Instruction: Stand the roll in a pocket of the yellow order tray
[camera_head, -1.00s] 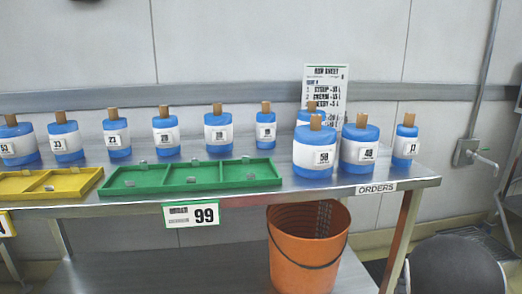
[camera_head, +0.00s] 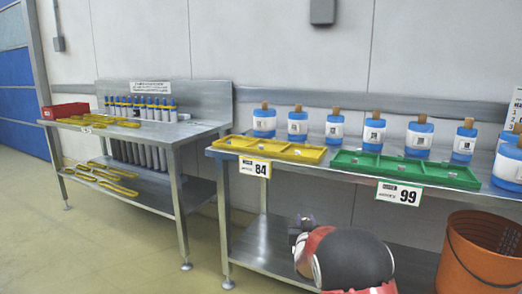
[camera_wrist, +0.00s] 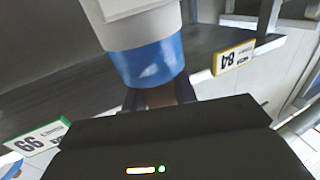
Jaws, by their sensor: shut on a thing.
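The roll (camera_wrist: 148,62) is blue with a white label band and fills the upper middle of the wrist view. Its brown core (camera_wrist: 160,97) sits between the two fingers of my gripper (camera_wrist: 159,98), which is shut on it. The yellow order tray (camera_head: 240,150) lies on the steel table in the head view, with its pockets looking free of rolls. In the head view my gripper (camera_head: 300,226) is in front of the table, lower than the tray and apart from it. The roll is not clearly visible there.
A green tray (camera_head: 415,180) lies right of the yellow one. Several blue rolls (camera_head: 334,131) stand behind the trays. An orange bucket (camera_head: 480,262) is at lower right. Another steel table (camera_head: 196,130) stands left, beyond a gap.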

